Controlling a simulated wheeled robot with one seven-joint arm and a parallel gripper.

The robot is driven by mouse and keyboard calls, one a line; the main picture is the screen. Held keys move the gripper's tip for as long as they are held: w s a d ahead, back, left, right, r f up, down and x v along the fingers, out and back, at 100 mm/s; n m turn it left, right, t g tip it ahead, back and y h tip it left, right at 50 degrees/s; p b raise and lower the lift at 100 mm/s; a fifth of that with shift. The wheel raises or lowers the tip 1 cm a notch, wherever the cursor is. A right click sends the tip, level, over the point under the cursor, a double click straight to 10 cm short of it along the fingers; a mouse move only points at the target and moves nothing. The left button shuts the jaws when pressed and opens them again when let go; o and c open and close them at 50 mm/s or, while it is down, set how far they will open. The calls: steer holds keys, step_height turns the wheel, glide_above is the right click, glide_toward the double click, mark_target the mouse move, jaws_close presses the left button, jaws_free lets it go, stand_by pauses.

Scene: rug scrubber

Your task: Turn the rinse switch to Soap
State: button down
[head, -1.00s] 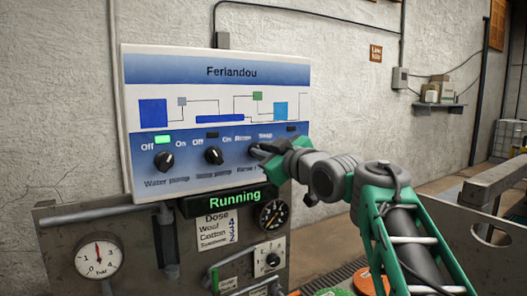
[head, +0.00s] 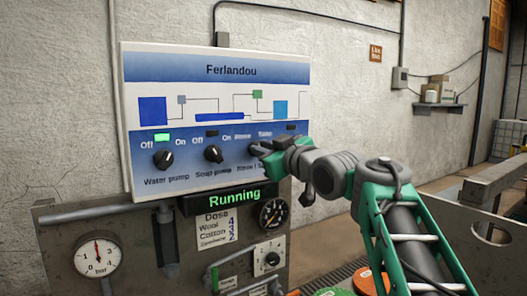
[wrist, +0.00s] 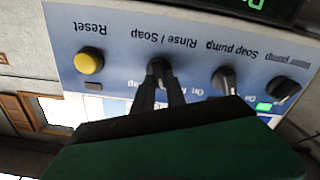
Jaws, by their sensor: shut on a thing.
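The rinse/soap switch (wrist: 158,68) is a black rotary knob on the panel, labelled "Rinse / Soap" in the wrist view, where the panel appears upside down. My gripper (wrist: 160,82) is shut on this knob, with one dark finger on each side. In the head view my gripper (head: 256,149) reaches the panel from the right and hides most of the knob, so I cannot tell its exact angle. The control panel (head: 215,100) is white and blue, headed "Ferlandou".
The water pump knob (head: 163,160) and soap pump knob (head: 213,154) sit left of my gripper. A yellow Reset button (wrist: 89,63) is beside the switch. A green "Running" display (head: 234,198) is below, with gauges (head: 97,257) under it. A lamp (head: 161,137) glows green.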

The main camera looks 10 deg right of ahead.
steer(key=shift+w+d+m, duration=0.1)
steer(key=shift+d+m, duration=0.05)
steer(key=shift+m, duration=2.35)
steer(key=shift+d+m, duration=0.15)
steer(key=shift+m, duration=2.35)
steer(key=c, duration=1.4)
jaws_free()
steer(key=shift+o, duration=0.2)
steer(key=shift+d, duration=0.1)
steer(key=b+v, duration=0.2)
steer(key=v, duration=0.5)
steer(key=shift+s, duration=0.35)
